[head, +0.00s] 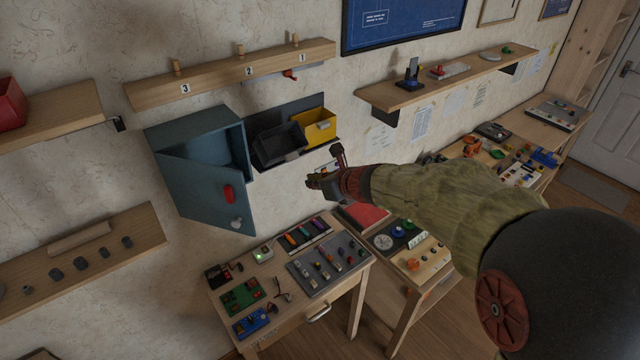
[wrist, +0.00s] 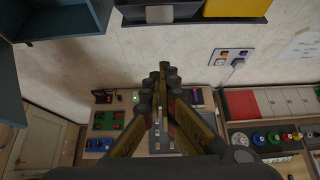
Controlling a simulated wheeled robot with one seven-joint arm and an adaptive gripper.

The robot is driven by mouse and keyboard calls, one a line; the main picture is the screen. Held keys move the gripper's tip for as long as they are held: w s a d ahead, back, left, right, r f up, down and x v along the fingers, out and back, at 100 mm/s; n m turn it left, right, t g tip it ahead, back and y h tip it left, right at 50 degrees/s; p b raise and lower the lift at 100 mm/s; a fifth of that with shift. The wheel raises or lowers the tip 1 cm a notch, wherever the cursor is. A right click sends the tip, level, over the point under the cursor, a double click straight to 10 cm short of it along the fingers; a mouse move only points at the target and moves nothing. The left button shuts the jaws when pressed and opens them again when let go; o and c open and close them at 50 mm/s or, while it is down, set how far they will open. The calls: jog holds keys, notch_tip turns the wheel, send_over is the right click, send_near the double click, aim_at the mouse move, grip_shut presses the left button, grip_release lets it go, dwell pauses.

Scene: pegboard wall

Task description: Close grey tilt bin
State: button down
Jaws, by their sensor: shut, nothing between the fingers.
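The dark grey tilt bin (head: 279,147) hangs on a dark wall rail beside a yellow bin (head: 315,126). The grey bin leans out from the wall, with its open top showing. Its underside and light label area also show at the top of the wrist view (wrist: 160,14). My gripper (head: 313,181) is below and to the right of the grey bin, apart from it. In the wrist view my gripper (wrist: 162,75) has its fingers together, with nothing between them.
A blue-grey cabinet (head: 200,140) with its door swung open stands left of the bins. A workbench with electronics (head: 290,270) is below. A shelf with numbered pegs (head: 235,72) is above. A wall outlet (wrist: 232,57) is right of my gripper.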

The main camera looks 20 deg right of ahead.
jog(key=w+a+p, duration=0.1)
jog(key=w+a, duration=0.1)
jog(key=w, duration=0.3)
jog(key=shift+w+r, duration=0.35)
jog(key=shift+r+p, duration=0.1)
jog(key=shift+p, duration=0.2)
jog(key=shift+w+r+g+p, duration=0.1)
jog(key=shift+r+g+p, duration=0.2)
jog(key=shift+p, duration=0.75)
